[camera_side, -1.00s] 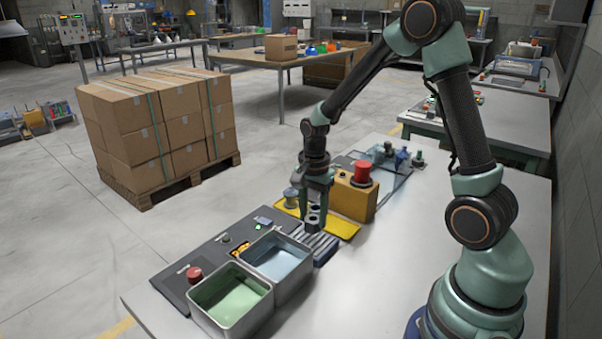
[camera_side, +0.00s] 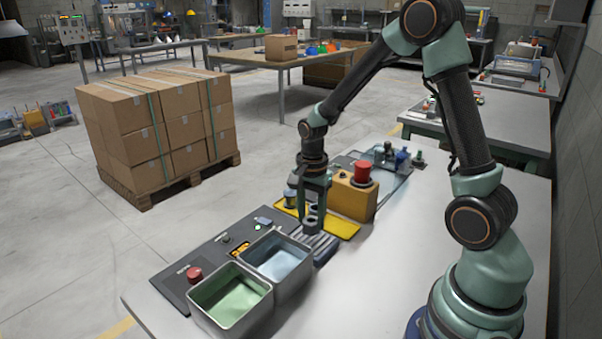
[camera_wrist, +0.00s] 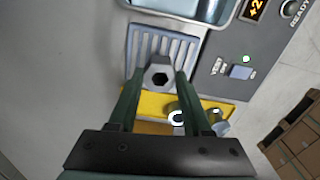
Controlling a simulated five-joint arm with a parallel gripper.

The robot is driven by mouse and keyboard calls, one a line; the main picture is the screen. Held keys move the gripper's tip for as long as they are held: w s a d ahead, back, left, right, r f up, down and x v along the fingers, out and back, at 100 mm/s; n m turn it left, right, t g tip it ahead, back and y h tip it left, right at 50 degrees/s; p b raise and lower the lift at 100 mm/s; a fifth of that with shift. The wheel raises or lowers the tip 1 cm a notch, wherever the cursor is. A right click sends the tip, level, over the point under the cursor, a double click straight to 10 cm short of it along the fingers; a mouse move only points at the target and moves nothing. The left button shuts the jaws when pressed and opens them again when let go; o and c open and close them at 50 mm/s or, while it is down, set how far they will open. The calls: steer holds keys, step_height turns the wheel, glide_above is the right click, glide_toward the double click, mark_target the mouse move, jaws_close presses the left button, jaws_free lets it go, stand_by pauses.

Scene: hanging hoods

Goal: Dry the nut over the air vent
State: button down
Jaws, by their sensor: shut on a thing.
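My gripper (camera_side: 311,220) is shut on a grey metal nut (camera_wrist: 159,77), whose dark hexagonal hole faces the wrist camera. The nut also shows low between my fingers in the side view (camera_side: 311,226). The air vent (camera_wrist: 165,43) is a slatted grey grille beside the baths; it also shows in the side view (camera_side: 322,244). The nut is over the vent's edge nearest the yellow tray in the wrist view. I cannot tell the exact gap between them. The nut hides part of the slats.
Two metal baths stand beside the vent, one with blue liquid (camera_side: 276,258) and one with green (camera_side: 230,298). A yellow tray (camera_side: 340,227) holds a metal part. The right side of the table is clear.

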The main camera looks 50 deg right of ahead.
steer(key=shift+r, duration=2.5)
